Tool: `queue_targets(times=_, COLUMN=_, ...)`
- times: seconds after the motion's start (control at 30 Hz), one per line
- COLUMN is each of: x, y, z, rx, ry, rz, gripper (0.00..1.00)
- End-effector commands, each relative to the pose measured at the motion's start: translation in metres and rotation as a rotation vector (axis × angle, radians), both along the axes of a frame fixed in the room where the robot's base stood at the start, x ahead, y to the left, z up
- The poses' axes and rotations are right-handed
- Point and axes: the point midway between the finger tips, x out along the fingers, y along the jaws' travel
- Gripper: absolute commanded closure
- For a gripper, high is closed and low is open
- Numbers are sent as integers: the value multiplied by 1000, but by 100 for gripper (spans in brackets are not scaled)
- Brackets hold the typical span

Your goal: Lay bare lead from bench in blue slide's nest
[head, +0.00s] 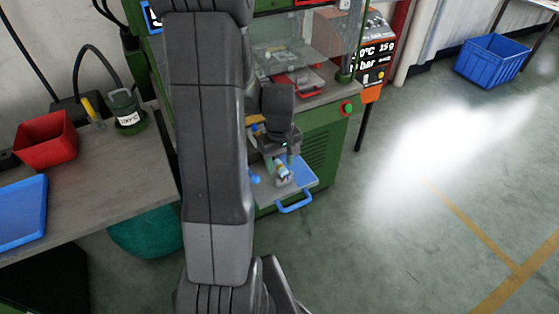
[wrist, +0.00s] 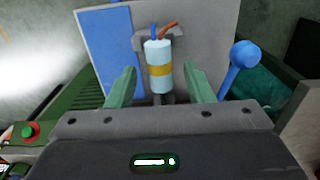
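The bare lead (wrist: 158,72) is a pale cylinder with a yellow band and blue and orange wire ends. In the wrist view it lies at the grey nest (wrist: 178,42); I cannot tell how fully it is seated. The lead also shows small in the head view (head: 284,172), over the blue slide (head: 304,180) at the front of the green machine. My gripper (wrist: 160,70) is open. Its two green fingers stand on either side of the lead with a visible gap at each. In the head view my gripper (head: 277,160) is just above the slide.
A blue knob (wrist: 243,54) stands close to the right finger in the wrist view. The slide's blue handle (head: 295,204) juts out in front. The bench (head: 110,180) at left bears a red bin (head: 45,140) and a blue tray (head: 20,212).

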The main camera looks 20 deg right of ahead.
Motion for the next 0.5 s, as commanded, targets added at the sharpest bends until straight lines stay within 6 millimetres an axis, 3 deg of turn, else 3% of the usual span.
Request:
queue_targets(times=0.27, x=0, y=0, z=4, rx=-1, ry=-1, rz=0, gripper=52)
queue_targets(times=0.5, x=1, y=-1, z=39, rx=-4, ry=-6, rz=0, gripper=52)
